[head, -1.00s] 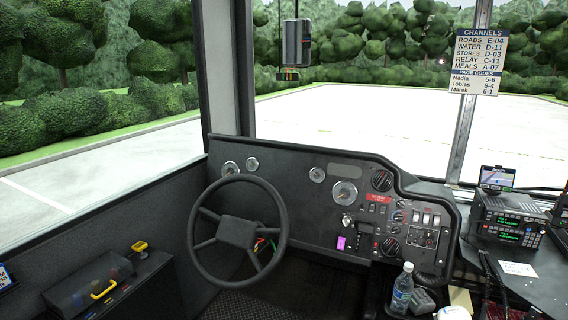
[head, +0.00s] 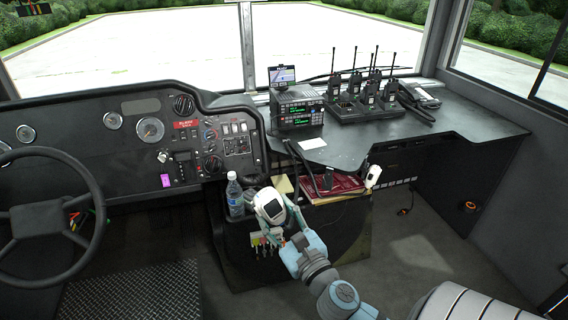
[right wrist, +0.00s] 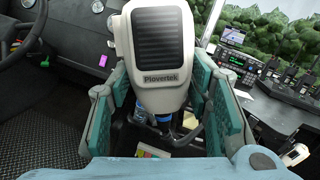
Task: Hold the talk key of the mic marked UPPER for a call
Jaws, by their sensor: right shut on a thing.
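My right gripper (head: 278,232) is shut on a white hand mic (head: 270,204) with a dark ribbed grille. In the right wrist view the mic (right wrist: 162,88) stands upright between the teal finger pads, with "Plovertek" printed below the grille. No UPPER mark is readable on it, and its sides are partly covered by the fingers. A second white mic (head: 373,175) sits at the desk's front edge, to the right of the held one. The two stacked radios (head: 299,108) have lit green displays. My left gripper is in neither current view.
A water bottle (head: 235,196) stands just left of the held mic. Dark red books (head: 333,187) lie on the shelf to its right. Handheld radios in a charger (head: 366,108) stand on the desk (head: 455,128). The steering wheel (head: 40,205) is at left.

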